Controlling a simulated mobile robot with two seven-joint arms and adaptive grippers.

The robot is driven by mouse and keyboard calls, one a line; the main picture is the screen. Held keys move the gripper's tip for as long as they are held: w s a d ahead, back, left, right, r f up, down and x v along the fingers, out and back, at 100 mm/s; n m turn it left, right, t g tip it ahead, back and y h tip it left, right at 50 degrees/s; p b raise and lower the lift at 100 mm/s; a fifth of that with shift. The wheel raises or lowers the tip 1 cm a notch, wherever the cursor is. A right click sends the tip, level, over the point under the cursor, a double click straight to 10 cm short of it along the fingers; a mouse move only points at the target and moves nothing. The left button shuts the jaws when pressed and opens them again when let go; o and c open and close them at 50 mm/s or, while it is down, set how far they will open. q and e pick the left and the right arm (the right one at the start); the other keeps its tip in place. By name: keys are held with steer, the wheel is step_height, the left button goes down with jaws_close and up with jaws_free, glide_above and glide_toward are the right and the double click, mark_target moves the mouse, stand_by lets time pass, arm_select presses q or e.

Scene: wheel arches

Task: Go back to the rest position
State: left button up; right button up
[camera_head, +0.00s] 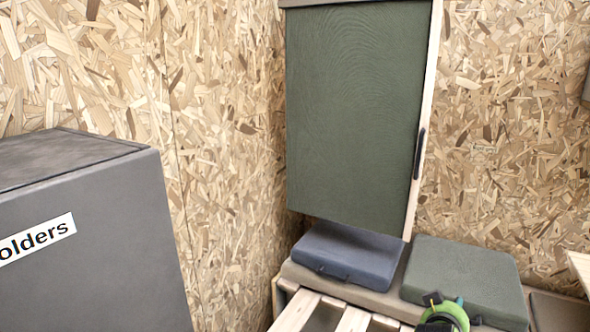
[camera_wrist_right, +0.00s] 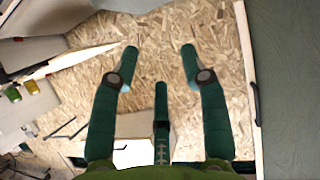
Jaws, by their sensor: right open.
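My right gripper (camera_wrist_right: 160,52) shows in the right wrist view with its green fingers spread apart. Nothing is between the fingers. Bare wood-chip wall lies behind them. In the head view a round bright green and black part (camera_head: 446,314) shows at the bottom edge, in front of the cushions. It looks like part of my right arm, and its fingers cannot be made out there. My left gripper is in neither view.
A dark green panel (camera_head: 355,105) with a wooden edge hangs in the corner. Below it, a blue-grey cushion (camera_head: 345,252) and a green cushion (camera_head: 465,275) lie on a slatted bench (camera_head: 297,311). A grey box (camera_head: 90,240) labelled "olders" stands at left.

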steer(key=s+a+f+n+g+y, duration=0.2)
steer(key=s+a+f+y, duration=0.3)
steer(key=s, duration=0.6)
steer(key=s+a+f+n+g, duration=0.2)
steer(key=s+a+f+n, duration=0.15)
steer(key=s+f, duration=0.45)
steer(key=s+a+f+n+g+y, duration=0.25)
steer(key=s+a+f, duration=0.2)
steer(key=s, duration=0.85)
step_height(320, 180, down, 19)
steer(key=s+g+p, duration=0.1)
steer(key=s+p, duration=0.2)
steer(key=p, duration=0.2)
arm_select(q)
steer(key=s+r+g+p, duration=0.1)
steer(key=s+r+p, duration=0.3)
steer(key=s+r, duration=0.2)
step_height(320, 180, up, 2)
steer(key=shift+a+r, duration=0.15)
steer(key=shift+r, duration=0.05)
arm_select(e)
steer(key=s+d+f, duration=0.1)
steer(key=s+f, duration=0.3)
steer(key=s, duration=0.3)
steer(key=s+d+f+g, duration=0.1)
steer(key=s+f, duration=0.3)
steer(key=s, duration=0.3)
steer(key=shift+s+f, duration=0.25)
steer(key=shift+s, duration=0.15)
